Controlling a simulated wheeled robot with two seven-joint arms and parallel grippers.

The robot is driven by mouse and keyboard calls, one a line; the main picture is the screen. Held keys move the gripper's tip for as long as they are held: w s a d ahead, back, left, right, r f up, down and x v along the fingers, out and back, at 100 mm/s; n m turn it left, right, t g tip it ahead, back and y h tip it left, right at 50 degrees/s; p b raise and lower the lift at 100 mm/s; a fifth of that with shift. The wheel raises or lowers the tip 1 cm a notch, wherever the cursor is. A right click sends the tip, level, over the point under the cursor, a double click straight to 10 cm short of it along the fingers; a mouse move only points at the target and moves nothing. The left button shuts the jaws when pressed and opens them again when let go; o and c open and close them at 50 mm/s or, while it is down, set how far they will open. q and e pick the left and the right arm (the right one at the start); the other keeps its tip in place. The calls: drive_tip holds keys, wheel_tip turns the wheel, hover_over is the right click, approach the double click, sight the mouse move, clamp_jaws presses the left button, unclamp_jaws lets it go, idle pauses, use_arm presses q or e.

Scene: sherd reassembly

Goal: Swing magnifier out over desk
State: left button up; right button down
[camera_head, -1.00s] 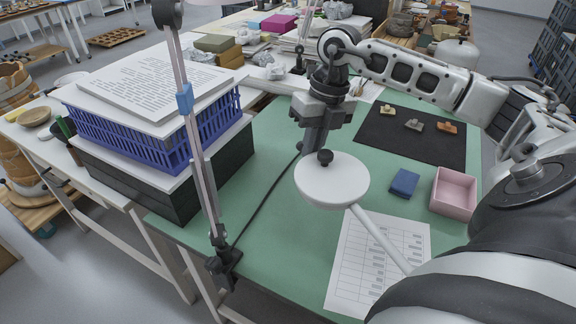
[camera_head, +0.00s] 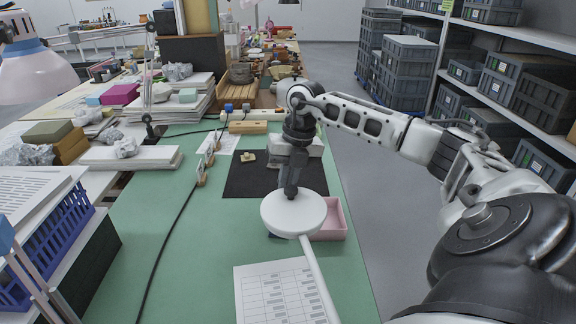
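The magnifier's round white head (camera_head: 294,213) hangs above the green desk, near the pale pink tray. Its white arm (camera_head: 317,277) runs down to the bottom edge of the head view, over a printed sheet. My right gripper (camera_head: 291,187) comes down from above onto the top of the head, at the place of its dark knob. The knob is hidden behind the fingers. From this side the fingers overlap, so I cannot tell whether they are closed on the knob. My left gripper is not in view.
The pink tray (camera_head: 331,219) is partly covered by the magnifier head. A printed sheet (camera_head: 262,292) lies on the desk (camera_head: 192,264). A dark mat (camera_head: 234,184) lies behind. A lamp shade (camera_head: 38,75) and blue crate (camera_head: 58,240) stand at left. The desk's left-middle is clear except for a cable.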

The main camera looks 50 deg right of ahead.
drive_tip(key=shift+s+d, duration=0.35)
drive_tip(key=shift+d, duration=0.2)
drive_tip(key=c, duration=1.5)
unclamp_jaws()
drive_tip(key=shift+r, duration=0.1)
wheel_tip(320, 180, up, 16)
drive_tip(key=s+d, duration=0.2)
drive_tip(key=shift+d+f+p, duration=0.2)
drive_tip(key=shift+p, duration=0.2)
